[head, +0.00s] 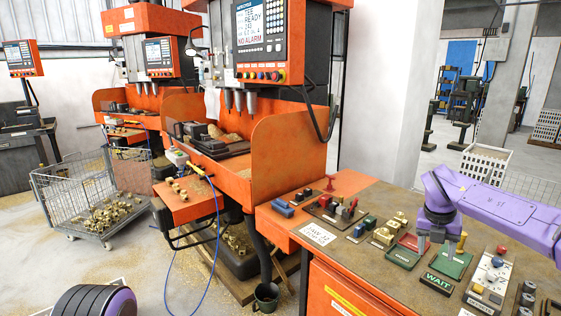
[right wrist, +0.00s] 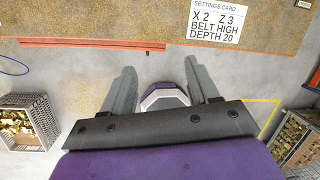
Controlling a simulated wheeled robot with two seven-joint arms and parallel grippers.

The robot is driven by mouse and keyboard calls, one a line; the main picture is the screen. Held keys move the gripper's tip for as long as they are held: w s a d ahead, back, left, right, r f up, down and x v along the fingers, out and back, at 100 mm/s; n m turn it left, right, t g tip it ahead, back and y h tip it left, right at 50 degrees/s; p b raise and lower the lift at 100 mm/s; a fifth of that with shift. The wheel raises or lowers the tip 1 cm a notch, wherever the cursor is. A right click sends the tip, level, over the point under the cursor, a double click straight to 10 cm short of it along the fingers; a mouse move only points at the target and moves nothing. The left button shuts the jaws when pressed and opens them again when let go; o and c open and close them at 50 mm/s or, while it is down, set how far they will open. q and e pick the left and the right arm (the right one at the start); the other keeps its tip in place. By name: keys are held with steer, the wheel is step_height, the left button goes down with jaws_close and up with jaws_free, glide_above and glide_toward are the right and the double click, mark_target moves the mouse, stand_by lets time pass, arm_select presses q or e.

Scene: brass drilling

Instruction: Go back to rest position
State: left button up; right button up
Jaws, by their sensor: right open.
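My right gripper (head: 432,240) is at the end of the purple arm that comes in from the right in the head view. It hangs over the workbench (head: 352,262), near the green and red trays. In the right wrist view its two grey fingers (right wrist: 159,64) are spread apart with nothing between them. There they point toward the bench edge and the floor beside it. Whether the fingers touch anything on the bench is hard to tell in the head view.
A green tray (head: 450,263) marked WAIT, a red tray (head: 411,241) and a control box (head: 487,277) lie close around the gripper. Orange drilling machines (head: 290,150) stand left of the bench. A wire cart (head: 95,200) holds brass parts. A settings card (right wrist: 217,22) shows in the wrist view.

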steer(key=s+a+f+n+t+h+b, duration=0.1)
steer(key=s+a+f+n+t, duration=0.15)
steer(key=f+n, duration=0.6)
steer(key=s+a+f+n+t+h+b, duration=0.2)
steer(key=s+a+f+n, duration=0.15)
steer(key=f+n, duration=0.5)
steer(key=s+a+f+n+t+h+b, duration=0.15)
steer(key=a+f+n, duration=0.35)
steer(key=f, duration=0.6)
steer(key=s+f+n+g+y+b, duration=0.1)
steer(key=s+f+n, duration=0.3)
steer(key=s, duration=0.6)
steer(key=s+d+f+n+g+y+b, duration=0.1)
steer(key=s+f+n, duration=0.4)
steer(key=s, duration=0.6)
steer(key=s+f+n+g+y+b, duration=0.1)
steer(key=s+f+n+b, duration=0.2)
steer(key=s+f+n, duration=0.2)
steer(key=s+f, duration=0.3)
steer(key=s, duration=0.3)
steer(key=shift+s+d+f+g+y, duration=0.2)
steer(key=shift+d+f+g+y, duration=0.1)
steer(key=shift+g+y, duration=0.1)
